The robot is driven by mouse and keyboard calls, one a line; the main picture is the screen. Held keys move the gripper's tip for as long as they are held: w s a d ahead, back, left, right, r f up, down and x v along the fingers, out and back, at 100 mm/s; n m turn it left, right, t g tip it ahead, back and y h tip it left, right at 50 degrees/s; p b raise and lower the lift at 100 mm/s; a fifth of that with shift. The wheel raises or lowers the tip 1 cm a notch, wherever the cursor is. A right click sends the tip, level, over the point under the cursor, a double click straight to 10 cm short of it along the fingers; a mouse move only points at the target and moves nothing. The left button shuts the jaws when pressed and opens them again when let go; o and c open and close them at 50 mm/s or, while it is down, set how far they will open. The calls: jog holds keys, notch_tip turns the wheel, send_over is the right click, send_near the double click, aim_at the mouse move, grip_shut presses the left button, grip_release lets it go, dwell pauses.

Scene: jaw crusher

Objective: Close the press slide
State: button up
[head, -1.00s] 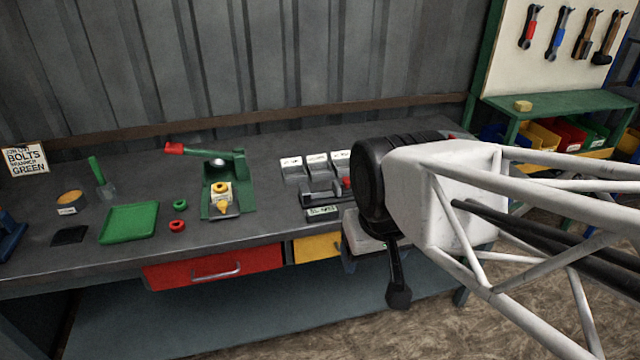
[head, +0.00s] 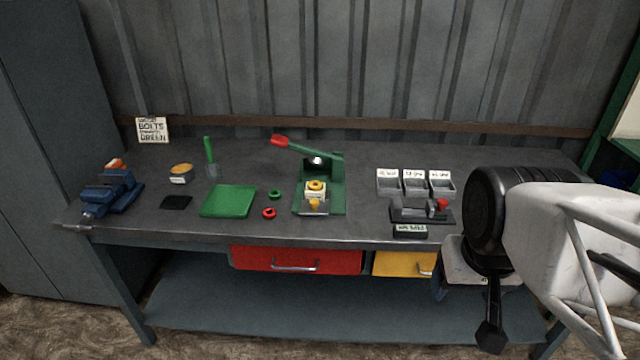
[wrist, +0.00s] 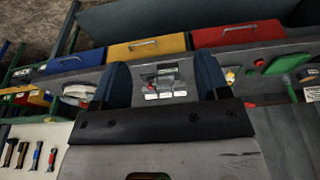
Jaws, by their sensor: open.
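The green press (head: 332,172) stands on the workbench, its lever with a red grip raised to the left. Its slide (head: 312,208) is a small grey plate with a yellow knob at the front of the press base. It appears pulled out toward the bench front. A pale block with a yellow ring (head: 316,187) sits just behind the knob. My gripper (wrist: 162,82) is open and empty in the wrist view, with a dark finger on each side. In the head view my arm is at the right, well apart from the press. The right finger partly hides the press area in the wrist view.
A green tray (head: 228,201), a red ring (head: 269,213) and a green ring (head: 275,194) lie left of the press. Three labelled bins (head: 414,182) and a dark fixture with a red knob (head: 422,211) stand to its right. A blue vise (head: 110,193) is at far left.

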jog(key=shift+w+a, duration=0.1)
jog(key=c, duration=0.5)
jog(key=shift+w+a, duration=0.2)
jog(key=shift+w, duration=0.15)
jog(key=shift+c, duration=1.1)
jog(key=w+a+m+y, duration=0.1)
jog(key=w+a, duration=0.1)
jog(key=w, duration=0.1)
jog(key=w+a+f+m+t+y, duration=0.1)
jog(key=w+a, duration=0.2)
jog(key=w, duration=0.1)
jog(key=w+a+m+t, duration=0.1)
jog(key=w+a, duration=0.1)
jog(key=w, duration=0.1)
jog(key=shift+w+a+f+y, duration=0.15)
jog(key=shift+w+a+y, duration=0.1)
jog(key=shift+a+y, duration=0.15)
grip_shut()
jog(key=w+a+f+m+t+h, duration=0.1)
jog(key=w+a+f+m+t, duration=0.1)
jog(key=w+a+f+m, duration=0.5)
jog(key=w+a+f+m+t+h, duration=0.1)
jog(key=w+a+f+m+t, duration=0.1)
jog(key=w+a+f+m, duration=0.5)
jog(key=shift+w+a+f+m+t+h, duration=0.25)
jog(key=shift+w+a, duration=1.25)
jog(key=shift+w, duration=2.25)
jog(key=shift+r, duration=0.1)
